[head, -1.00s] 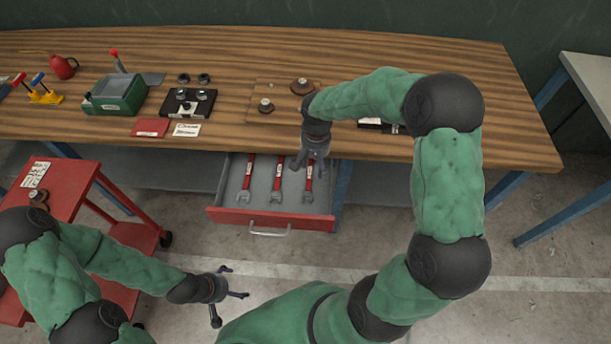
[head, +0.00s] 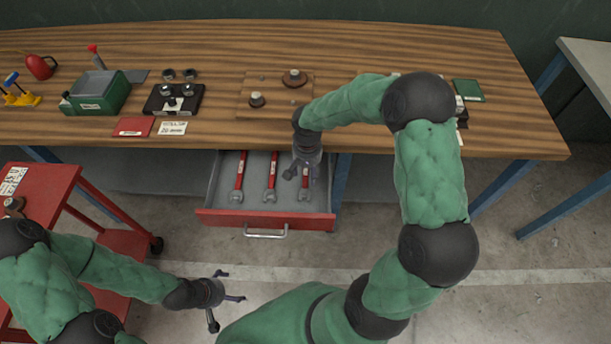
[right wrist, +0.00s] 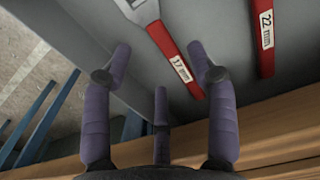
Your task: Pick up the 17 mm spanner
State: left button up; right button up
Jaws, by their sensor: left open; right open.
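The 17 mm spanner (head: 304,194) is the rightmost of three red-handled spanners in the open drawer in the head view. Its jaw end points toward me; my gripper hides most of its handle. In the right wrist view the 17 mm spanner (right wrist: 162,40) shows its white "17 mm" label, with its handle running between my two outer fingers. My right gripper (head: 302,177) is open above that handle and holds nothing. The 22 mm spanner (right wrist: 265,35) lies to the right in the wrist view. My left gripper (head: 230,287) is open and empty above the floor.
A red trolley (head: 50,181) stands at the left. A third spanner (head: 239,180) lies leftmost in the drawer.

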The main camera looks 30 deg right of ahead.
aim_at(307, 180)
notch_tip(307, 180, down, 5)
jog(key=shift+b, duration=1.1)
jog(key=shift+w, duration=0.1)
grip_shut()
